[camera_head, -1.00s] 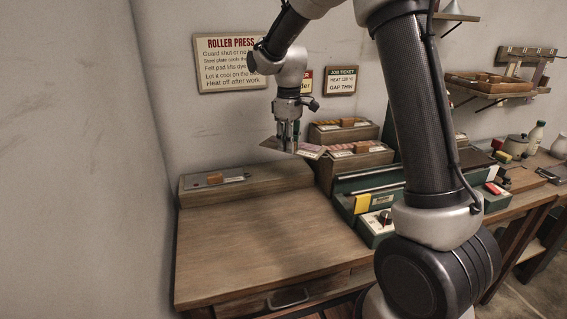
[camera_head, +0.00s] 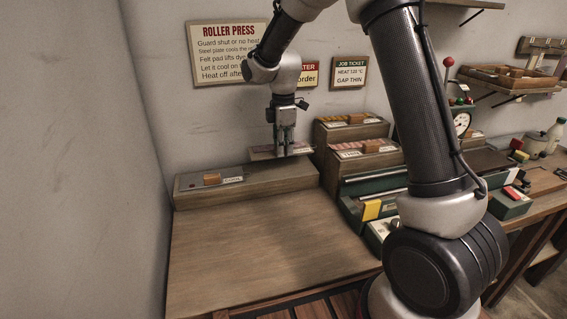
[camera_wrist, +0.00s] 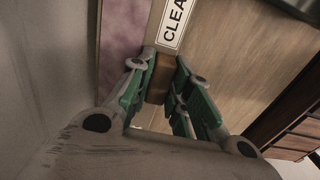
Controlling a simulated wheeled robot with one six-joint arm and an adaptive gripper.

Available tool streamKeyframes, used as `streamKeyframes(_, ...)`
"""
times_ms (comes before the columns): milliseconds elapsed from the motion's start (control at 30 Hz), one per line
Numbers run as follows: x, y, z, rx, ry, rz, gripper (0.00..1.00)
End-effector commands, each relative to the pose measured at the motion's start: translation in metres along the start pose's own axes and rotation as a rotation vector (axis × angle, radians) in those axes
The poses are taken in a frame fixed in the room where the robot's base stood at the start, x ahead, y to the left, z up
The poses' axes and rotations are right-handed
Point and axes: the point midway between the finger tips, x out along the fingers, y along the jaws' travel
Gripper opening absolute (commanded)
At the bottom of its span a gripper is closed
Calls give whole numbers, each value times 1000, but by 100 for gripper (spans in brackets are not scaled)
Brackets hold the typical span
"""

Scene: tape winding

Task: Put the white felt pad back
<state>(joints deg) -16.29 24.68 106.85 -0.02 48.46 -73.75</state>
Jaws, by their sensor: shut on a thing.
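My gripper (camera_head: 283,154) is shut on the brown wooden grip (camera_wrist: 158,76) of a thin board (camera_head: 266,153). In the wrist view the board has a mottled mauve strip (camera_wrist: 121,38) and a tan strip with a white label (camera_wrist: 175,20) reading "CLEA", cut off by the frame edge. It looks mauve rather than white, and I cannot tell whether it is felt. It is held roughly level over the right end of a low wooden box (camera_head: 270,178), apparently clear of it. A similar plate with a brown grip (camera_head: 211,179) lies on the box's left end.
The wooden tabletop (camera_head: 255,245) is bare. The wall with signs (camera_head: 234,52) is close behind.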

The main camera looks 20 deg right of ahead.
Motion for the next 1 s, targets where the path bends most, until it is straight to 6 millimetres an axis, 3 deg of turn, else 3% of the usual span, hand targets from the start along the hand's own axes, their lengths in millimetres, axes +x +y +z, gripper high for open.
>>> streamKeyframes(500, 58, 0, 0, 1, 0, 0, 0)
streamKeyframes(967, 64, 0, 0, 1, 0, -1, 0)
streamKeyframes(1000, 64, 0, 0, 1, 0, 0, 26)
